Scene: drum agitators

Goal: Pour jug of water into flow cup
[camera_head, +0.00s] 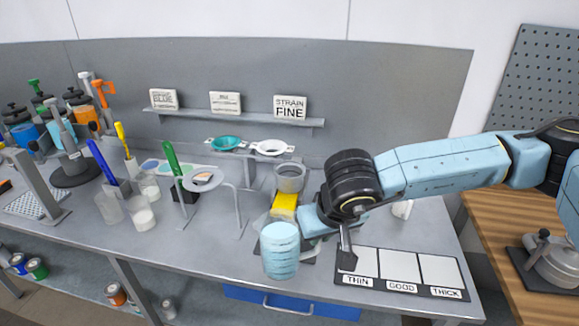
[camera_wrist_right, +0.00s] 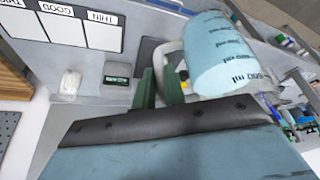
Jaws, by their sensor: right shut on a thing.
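The jug of water (camera_head: 281,250) is a light blue, marked cylinder, held above the front of the bench, looking roughly upright in the head view. In the right wrist view the jug (camera_wrist_right: 218,58) fills the upper right, its pale handle at the fingers. My right gripper (camera_wrist_right: 160,85) is shut on that handle; its fingertips are mostly hidden in the head view. What seems to be the flow cup (camera_head: 203,180), a shallow, white-rimmed cup, sits in a grey stand left of and behind the jug. Its inside is hard to make out. My left gripper is not in view.
Strainers (camera_head: 228,144) sit at the back. A green-handled brush (camera_head: 171,160) and clear cups (camera_head: 141,215) are left of the stand. A THIN/GOOD/THICK card (camera_head: 401,270) lies front right.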

